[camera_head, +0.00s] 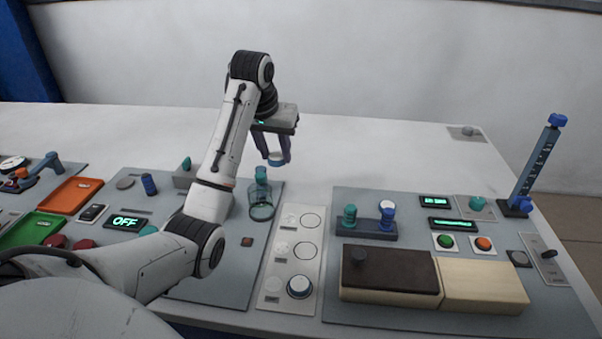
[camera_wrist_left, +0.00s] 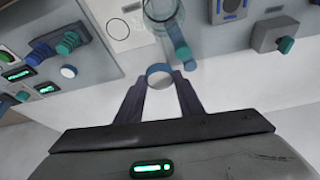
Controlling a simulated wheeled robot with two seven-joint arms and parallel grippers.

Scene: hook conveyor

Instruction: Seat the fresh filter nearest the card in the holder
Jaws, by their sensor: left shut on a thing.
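My left gripper (camera_head: 275,157) is shut on a small round filter with a blue rim and pale face (camera_head: 277,163). It holds the filter above the table, behind a clear cup-like vessel with a teal upright part (camera_head: 261,206), which looks like the holder. In the left wrist view the filter (camera_wrist_left: 160,76) sits between the two fingertips, apart from the clear vessel (camera_wrist_left: 163,10). A pale card-like panel with ring outlines (camera_head: 283,264) lies right of the vessel. A white disc with a dark rim (camera_head: 299,286) sits on its front ring. My right gripper is out of view.
Orange (camera_head: 70,195) and green (camera_head: 36,228) trays lie at the left. The table's back strip is mostly clear.

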